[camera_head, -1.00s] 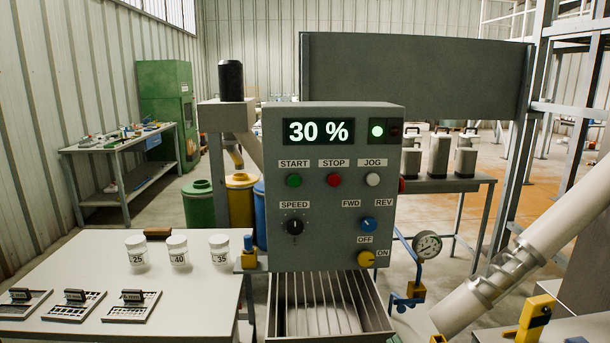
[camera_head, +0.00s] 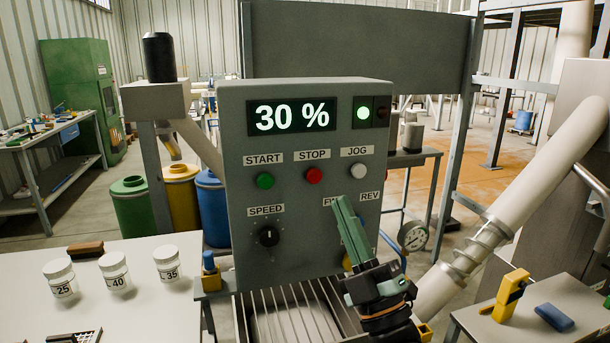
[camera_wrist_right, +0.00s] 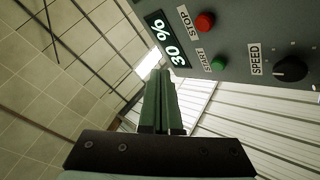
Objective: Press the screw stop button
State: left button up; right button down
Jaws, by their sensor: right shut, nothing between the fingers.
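The red STOP button (camera_head: 313,175) sits between the green START button (camera_head: 265,180) and the white JOG button (camera_head: 358,171). My right gripper (camera_head: 344,205) has green fingers, shut and empty. It stands in front of the panel's lower right, below JOG, covering part of the FWD label and switch. In the right wrist view the fingers (camera_wrist_right: 160,85) point past the panel, with the red STOP button (camera_wrist_right: 204,22) up to the right. My left gripper is out of view.
A slatted chute (camera_head: 285,315) lies below the box. A white table (camera_head: 130,270) with several labelled jars stands left. A small table (camera_head: 560,295) with a yellow device stands right, beside a slanting pipe (camera_head: 530,190). A gauge (camera_head: 413,236) hangs right of the box.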

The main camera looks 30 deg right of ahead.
aim_at(314, 176)
jog(key=shift+s, duration=0.1)
jog(key=shift+w+d+b, duration=0.1)
jog(key=shift+w+d, duration=0.25)
jog(key=shift+w, duration=1.1)
jog(key=shift+w+d+b, duration=0.1)
jog(key=shift+w+d, duration=0.25)
jog(key=shift+w, duration=1.1)
jog(key=shift+w+d+b, duration=0.1)
jog(key=shift+w+d, duration=0.25)
jog(key=shift+w, duration=1.1)
jog(key=shift+w+d, duration=0.1)
jog(key=shift+w, duration=0.3)
jog(key=shift+w+d, duration=0.1)
jog(key=shift+w, duration=0.4)
jog(key=shift+s, duration=0.15)
jog(key=shift+s+a, duration=0.2)
jog(key=shift+s, duration=0.55)
